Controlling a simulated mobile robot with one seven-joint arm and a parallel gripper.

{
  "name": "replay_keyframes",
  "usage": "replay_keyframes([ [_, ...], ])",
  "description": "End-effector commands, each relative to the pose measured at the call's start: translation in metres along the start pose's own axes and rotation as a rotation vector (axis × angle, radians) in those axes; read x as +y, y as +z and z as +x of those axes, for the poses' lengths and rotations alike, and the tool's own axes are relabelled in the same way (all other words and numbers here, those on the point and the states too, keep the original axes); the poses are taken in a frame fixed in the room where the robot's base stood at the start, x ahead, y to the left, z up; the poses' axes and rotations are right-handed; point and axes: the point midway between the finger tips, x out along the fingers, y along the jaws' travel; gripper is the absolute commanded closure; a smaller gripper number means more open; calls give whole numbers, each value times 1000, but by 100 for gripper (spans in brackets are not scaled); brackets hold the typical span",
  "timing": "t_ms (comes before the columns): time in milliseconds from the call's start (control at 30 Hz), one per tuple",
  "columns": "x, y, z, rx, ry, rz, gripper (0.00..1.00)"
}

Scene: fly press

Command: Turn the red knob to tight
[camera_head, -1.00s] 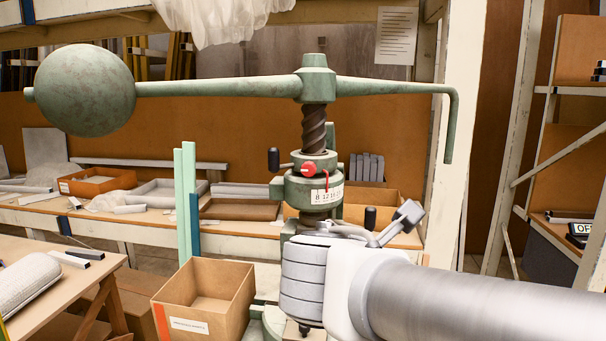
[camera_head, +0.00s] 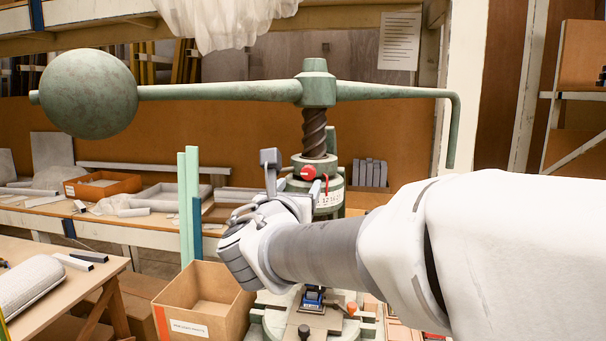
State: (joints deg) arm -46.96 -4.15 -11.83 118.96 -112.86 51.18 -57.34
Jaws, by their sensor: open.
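The fly press (camera_head: 318,88) stands in the middle, with a green ball on the left end of its arm and a bent handle on the right. The red knob (camera_head: 308,172) sits on the collar below the dark screw. A red pointer (camera_head: 326,182) hangs beside it over a white number scale (camera_head: 330,200), partly covered by my arm. I cannot tell whether a finger touches the knob.
A cardboard box (camera_head: 205,308) stands at lower left, near a wooden table (camera_head: 100,280). Green and blue upright bars (camera_head: 190,205) stand left of my gripper. The press bed (camera_head: 315,322) holds a small blue item (camera_head: 312,298).

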Motion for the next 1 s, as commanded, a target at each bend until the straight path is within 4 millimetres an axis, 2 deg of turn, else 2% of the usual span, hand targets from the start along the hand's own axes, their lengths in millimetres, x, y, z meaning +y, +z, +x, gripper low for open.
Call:
replay_keyframes([
  [33, -1, -1, 12, 0, -3, -4, 33],
  [200, -1, 0, 49, 0, -3, -2, 33],
  [400, -1, 0, 81, 0, -3, -1, 33],
  [600, -1, 0, 95, 0, -1, 0, 33],
  [900, -1, 0, 97, 0, -1, 1, 33],
  [933, -1, 0, 97, 0, -1, 1, 35],
  [1000, -1, 0, 97, 0, -1, 1, 47],
])
